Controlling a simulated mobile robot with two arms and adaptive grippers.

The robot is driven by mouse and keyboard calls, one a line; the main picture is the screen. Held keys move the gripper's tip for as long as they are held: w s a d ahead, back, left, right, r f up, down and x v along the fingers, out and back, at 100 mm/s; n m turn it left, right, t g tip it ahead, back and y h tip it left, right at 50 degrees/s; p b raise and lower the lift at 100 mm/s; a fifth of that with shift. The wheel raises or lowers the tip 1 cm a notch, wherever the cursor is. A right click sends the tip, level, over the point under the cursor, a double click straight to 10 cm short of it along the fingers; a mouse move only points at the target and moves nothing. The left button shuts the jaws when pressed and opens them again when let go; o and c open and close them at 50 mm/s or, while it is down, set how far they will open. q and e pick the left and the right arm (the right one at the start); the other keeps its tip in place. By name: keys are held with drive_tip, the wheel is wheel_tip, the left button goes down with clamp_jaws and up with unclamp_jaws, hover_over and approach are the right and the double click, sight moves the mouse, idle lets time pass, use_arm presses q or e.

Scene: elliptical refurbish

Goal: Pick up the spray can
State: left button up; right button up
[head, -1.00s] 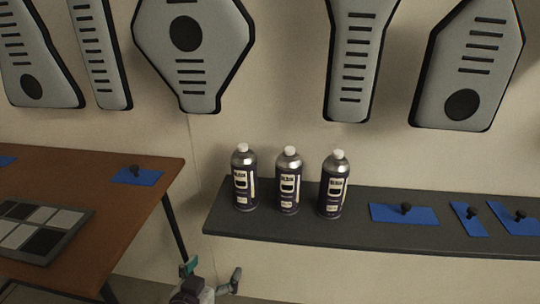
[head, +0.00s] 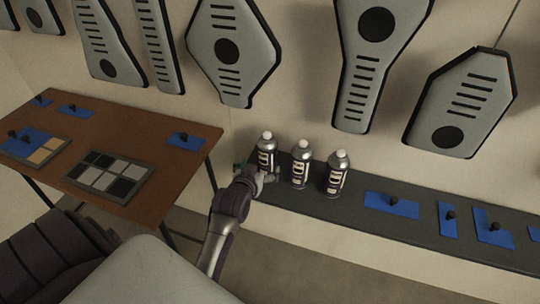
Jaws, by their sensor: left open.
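Three dark spray cans with silver shoulders and white caps stand upright in a row on a dark grey shelf: the left can (head: 266,155), the middle can (head: 300,167) and the right can (head: 337,175). My left gripper (head: 257,174) is open at the lower part of the left can. One finger shows in front of that can's base, and a greenish part shows at its left side. I cannot tell whether the fingers touch the can. The left can's base is partly hidden by the gripper. My right gripper is not in view.
The dark grey shelf (head: 420,232) runs to the right, with several blue pads (head: 391,205) bearing black knobs. A brown table (head: 180,165) at the left holds a tray of grey and black squares (head: 108,173). Grey panels (head: 232,50) hang on the wall behind.

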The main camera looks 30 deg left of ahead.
sight(267, 134)
use_arm(q)
drive_tip(key=x, duration=0.3)
drive_tip(key=shift+w+f, duration=0.1)
drive_tip(key=shift+w, duration=0.3)
drive_tip(key=shift+f+x, duration=0.15)
drive_tip(key=shift+x, duration=1.25)
drive_tip(key=shift+f+x, duration=0.15)
drive_tip(key=shift+x, duration=1.2)
drive_tip(key=shift+s, duration=0.2)
drive_tip(key=shift+r, duration=0.1)
drive_tip(key=c, duration=1.4)
wheel_tip(267, 134, up, 10)
